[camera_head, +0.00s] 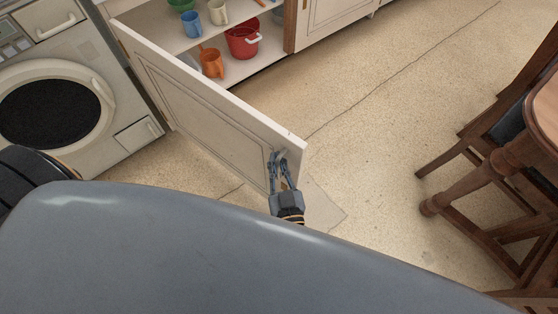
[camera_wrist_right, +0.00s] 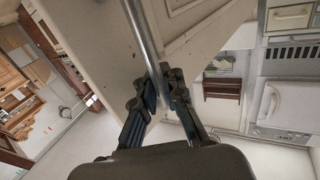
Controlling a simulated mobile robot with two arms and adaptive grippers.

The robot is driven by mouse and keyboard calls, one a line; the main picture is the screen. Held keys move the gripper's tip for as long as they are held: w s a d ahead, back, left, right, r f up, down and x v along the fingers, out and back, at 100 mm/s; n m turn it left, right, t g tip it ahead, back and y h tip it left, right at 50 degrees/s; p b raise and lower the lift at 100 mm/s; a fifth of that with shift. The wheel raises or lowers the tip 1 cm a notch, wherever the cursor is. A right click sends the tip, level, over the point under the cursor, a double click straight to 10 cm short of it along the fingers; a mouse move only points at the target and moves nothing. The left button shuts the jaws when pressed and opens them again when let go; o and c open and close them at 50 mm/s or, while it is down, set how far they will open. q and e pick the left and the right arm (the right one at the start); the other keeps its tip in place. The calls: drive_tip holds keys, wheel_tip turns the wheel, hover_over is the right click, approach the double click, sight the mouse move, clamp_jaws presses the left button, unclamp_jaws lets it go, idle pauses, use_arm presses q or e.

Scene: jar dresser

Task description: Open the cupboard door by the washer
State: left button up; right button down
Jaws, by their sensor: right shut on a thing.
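The cupboard door (camera_head: 205,95) is a pale panelled door beside the washer (camera_head: 55,95). It stands swung well out from the cupboard, and the shelves behind it show. My right gripper (camera_head: 279,158) is at the door's free end, on its front face, shut on the handle. In the right wrist view the handle (camera_wrist_right: 144,40) is a grey metal bar running between the fingers (camera_wrist_right: 163,92), with the door (camera_wrist_right: 105,60) behind it. My left gripper is not in view.
Inside the cupboard are a red pot (camera_head: 242,42), an orange mug (camera_head: 211,63), a blue cup (camera_head: 191,24) and other dishes. A wooden chair (camera_head: 490,130) and table (camera_head: 546,110) stand at the right. The floor (camera_head: 370,110) between door and chair is clear.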

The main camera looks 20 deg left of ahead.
drive_tip(key=shift+d+f, duration=0.15)
drive_tip(key=shift+d, duration=0.2)
drive_tip(key=c, duration=1.8)
unclamp_jaws()
drive_tip(key=shift+c, duration=0.2)
drive_tip(key=shift+o, duration=0.6)
drive_tip(key=shift+d, duration=0.1)
drive_tip(key=v, duration=1.2)
drive_tip(key=shift+s, duration=0.1)
